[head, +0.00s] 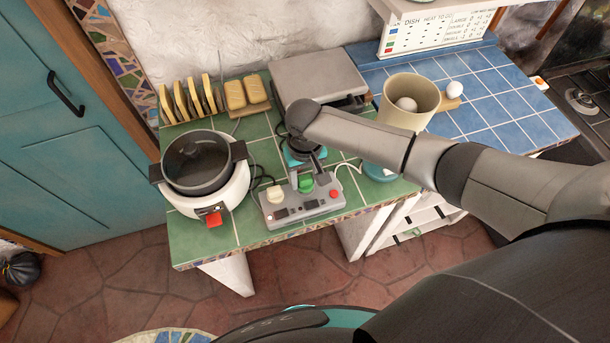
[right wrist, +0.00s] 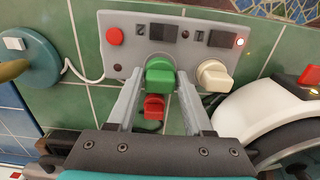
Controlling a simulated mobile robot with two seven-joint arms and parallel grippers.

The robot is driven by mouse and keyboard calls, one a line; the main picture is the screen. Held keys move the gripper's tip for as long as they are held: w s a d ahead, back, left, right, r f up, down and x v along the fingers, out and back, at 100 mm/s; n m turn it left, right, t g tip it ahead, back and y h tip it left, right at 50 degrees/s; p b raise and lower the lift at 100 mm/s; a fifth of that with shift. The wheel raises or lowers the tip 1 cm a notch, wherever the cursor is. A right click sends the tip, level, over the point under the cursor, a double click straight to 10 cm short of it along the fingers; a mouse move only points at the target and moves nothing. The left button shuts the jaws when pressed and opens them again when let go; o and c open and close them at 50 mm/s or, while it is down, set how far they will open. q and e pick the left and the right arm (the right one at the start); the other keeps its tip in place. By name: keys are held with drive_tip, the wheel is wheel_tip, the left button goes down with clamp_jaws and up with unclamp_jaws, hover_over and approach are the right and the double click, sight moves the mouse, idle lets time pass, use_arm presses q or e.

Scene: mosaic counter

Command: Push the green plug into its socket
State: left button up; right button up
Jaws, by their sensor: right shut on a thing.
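The green plug (head: 305,184) is at the middle of the grey power strip (head: 328,205) on the green tiled counter. My right gripper (head: 305,172) comes down from above and is shut on it. In the right wrist view the green plug (right wrist: 160,76) sits between the fingertips of my right gripper (right wrist: 161,82), over the strip (right wrist: 110,55). The plug and fingers hide the socket, so I cannot tell how deep the plug sits. My left gripper is not in view.
A cream plug (head: 274,194) is on the strip beside the green one. A red plug-like block (right wrist: 154,106) shows between my fingers, nearer my palm. A white cooker (head: 205,180) stands left of the strip. A teal round base (head: 380,173) stands to the right.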

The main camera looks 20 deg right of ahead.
sight(305, 178)
drive_tip(key=shift+f, duration=0.6)
drive_tip(key=o, duration=1.3)
drive_tip(key=shift+o, duration=0.2)
wheel_tip(305, 178, up, 15)
drive_tip(key=shift+r+p, duration=0.2)
drive_tip(key=shift+p, duration=0.2)
